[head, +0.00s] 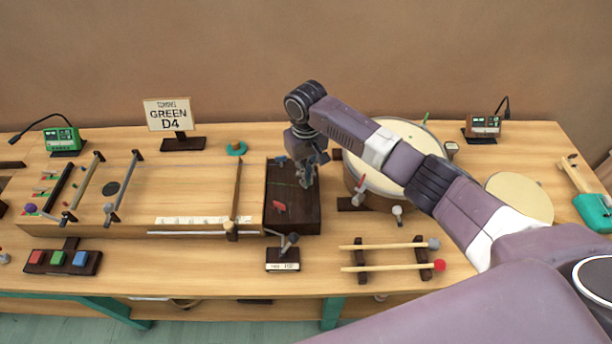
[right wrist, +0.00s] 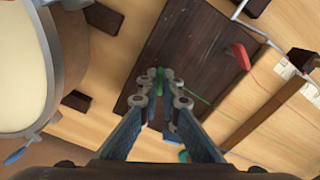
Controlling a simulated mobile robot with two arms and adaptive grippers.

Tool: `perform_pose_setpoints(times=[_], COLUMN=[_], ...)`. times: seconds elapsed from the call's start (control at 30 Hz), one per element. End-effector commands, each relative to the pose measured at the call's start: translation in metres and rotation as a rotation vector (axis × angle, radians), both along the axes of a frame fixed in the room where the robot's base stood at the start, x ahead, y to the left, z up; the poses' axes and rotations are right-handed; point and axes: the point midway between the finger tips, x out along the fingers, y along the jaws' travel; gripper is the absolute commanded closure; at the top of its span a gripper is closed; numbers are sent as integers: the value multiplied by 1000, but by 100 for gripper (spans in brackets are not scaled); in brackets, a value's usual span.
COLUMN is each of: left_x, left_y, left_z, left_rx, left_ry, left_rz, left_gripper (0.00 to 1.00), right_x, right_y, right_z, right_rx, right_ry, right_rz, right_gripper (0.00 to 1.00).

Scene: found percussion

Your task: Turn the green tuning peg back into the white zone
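The green tuning peg (right wrist: 160,75) shows in the right wrist view, standing on the dark brown peg block (right wrist: 195,55). In the head view my gripper hides it on the block (head: 305,222). My right gripper (right wrist: 161,92) points down at the block, with its two fingertips apart on either side of the peg. A little gap seems to show beside the peg, and I cannot make out firm contact. The right gripper also shows in the head view (head: 308,180) over the block's right side. I cannot make out the white zone. My left gripper is not in view.
A red peg (head: 279,207) and a blue peg (head: 281,160) stand on the same block. A drum (head: 405,140) stands close to the right. A sign (head: 168,114) reading "GREEN D4" stands behind. Mallets (head: 385,267) lie in front on a rack.

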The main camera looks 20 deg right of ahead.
Motion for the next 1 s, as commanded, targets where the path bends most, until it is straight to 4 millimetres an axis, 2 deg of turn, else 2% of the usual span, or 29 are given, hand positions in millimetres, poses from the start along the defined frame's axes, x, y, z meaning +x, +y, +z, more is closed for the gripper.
perform_pose_setpoints(times=[0.27, 0.57, 1.0], left_x=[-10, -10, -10], left_y=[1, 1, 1], left_z=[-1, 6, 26], left_rx=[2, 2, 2], left_ry=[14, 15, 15], left_rz=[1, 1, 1], left_gripper=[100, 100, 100], right_x=[0, 1, 1], right_y=[0, 0, -2], right_z=[1, 2, 3], right_rx=[0, 0, 0], right_ry=[-1, -1, 0], right_rz=[1, 72, 430], right_gripper=[100, 100, 100])
